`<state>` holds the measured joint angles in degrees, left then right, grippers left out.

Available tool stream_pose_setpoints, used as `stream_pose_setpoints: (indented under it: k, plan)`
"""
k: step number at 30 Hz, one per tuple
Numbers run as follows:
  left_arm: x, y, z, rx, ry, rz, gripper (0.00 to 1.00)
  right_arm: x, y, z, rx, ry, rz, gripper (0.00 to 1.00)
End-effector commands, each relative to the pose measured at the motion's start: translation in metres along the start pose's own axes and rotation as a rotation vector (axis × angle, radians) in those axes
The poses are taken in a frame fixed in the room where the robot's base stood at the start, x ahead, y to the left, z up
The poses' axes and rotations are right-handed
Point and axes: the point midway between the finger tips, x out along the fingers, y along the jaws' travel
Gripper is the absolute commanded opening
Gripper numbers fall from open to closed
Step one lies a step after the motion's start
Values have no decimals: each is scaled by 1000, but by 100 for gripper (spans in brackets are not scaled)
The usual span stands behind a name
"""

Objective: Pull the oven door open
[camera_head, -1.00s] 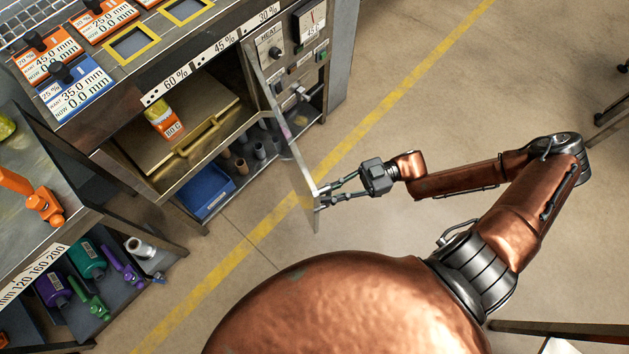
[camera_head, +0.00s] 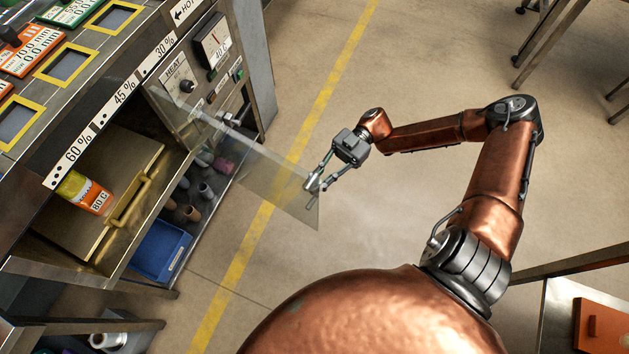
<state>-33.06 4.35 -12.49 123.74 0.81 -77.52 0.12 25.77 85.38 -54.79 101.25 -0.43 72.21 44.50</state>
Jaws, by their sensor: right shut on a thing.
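The oven door (camera_head: 265,172) is a see-through pane with a metal bar, hinged on the right side of the oven opening. It stands swung out from the oven (camera_head: 100,120), over the floor. My right gripper (camera_head: 317,187) is shut on the oven door at its free outer end. Whether the fingers hold a handle or the edge is too small to tell. My left gripper is not in view.
A control panel (camera_head: 188,85) with a knob and gauge sits right of the opening. A blue bin (camera_head: 159,250) and several small cylinders are on the shelf below. Open floor (camera_head: 400,220) with a yellow line surrounds my right arm. A table with an orange box (camera_head: 601,325) is at lower right.

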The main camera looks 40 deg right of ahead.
Motion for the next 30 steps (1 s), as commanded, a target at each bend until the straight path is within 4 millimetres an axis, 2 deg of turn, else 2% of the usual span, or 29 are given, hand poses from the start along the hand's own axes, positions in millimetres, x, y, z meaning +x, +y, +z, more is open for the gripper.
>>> stream_pose_setpoints:
  k: [11,12,18,26,30]
  plan:
    - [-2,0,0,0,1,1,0,0,1,-1,-1,1,0,0]
    - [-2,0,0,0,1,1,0,0,1,-1,-1,1,-1,12]
    - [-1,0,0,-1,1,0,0,0,0,0,-1,0,-1,26]
    - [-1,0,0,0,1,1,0,0,0,0,0,0,-1,28]
    - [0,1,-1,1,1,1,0,-8,1,0,0,-2,1,28]
